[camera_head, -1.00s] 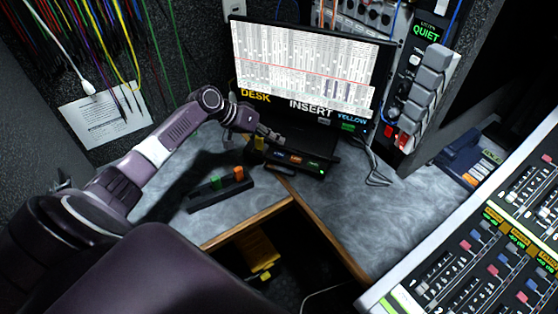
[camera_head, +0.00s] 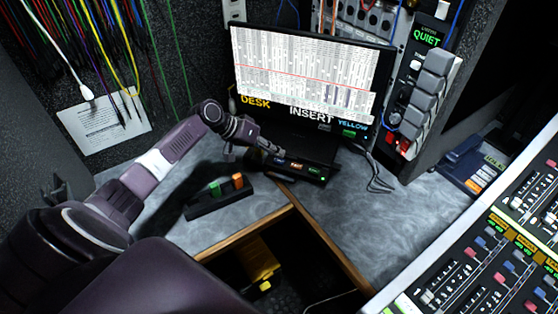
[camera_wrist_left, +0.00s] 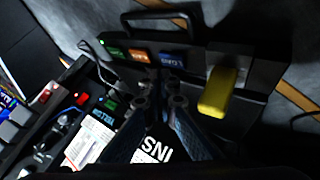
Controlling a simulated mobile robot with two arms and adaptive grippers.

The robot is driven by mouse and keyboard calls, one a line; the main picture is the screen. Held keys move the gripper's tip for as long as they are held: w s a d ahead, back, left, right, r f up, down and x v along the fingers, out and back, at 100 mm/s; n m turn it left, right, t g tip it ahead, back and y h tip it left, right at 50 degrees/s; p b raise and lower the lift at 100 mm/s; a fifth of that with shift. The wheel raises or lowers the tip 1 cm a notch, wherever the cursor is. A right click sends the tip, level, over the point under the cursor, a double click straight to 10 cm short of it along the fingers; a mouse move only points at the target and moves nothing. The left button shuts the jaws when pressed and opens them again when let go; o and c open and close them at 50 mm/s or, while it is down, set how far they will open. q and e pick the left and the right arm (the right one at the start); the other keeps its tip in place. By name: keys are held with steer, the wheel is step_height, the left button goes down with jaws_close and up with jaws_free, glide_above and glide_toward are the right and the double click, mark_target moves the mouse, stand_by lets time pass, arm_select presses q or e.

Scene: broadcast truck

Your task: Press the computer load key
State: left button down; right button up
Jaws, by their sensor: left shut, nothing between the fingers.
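A small black key panel (camera_head: 300,176) sits on the desk below the monitor. It carries a blue key, an orange key (camera_head: 297,165) and a green key (camera_head: 314,169) in a row. In the left wrist view the blue key (camera_wrist_left: 173,61) bears a label that seems to read LOAD, beside the orange key (camera_wrist_left: 140,56) and green key (camera_wrist_left: 115,53). My left gripper (camera_head: 277,153) is shut and empty, its tips at the blue-key end of the panel. In the left wrist view its fingertips (camera_wrist_left: 168,88) show just below the blue key; I cannot tell whether they touch it. My right gripper is out of view.
A monitor (camera_head: 310,75) stands right behind the panel. A black block with a green and an orange piece (camera_head: 220,203) lies left on the desk. A yellow block (camera_wrist_left: 218,92) is near my fingers in the wrist view. Cables and a mixing console (camera_head: 490,260) lie to the right.

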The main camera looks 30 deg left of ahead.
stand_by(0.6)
arm_select(q)
steer(key=shift+f, duration=0.45)
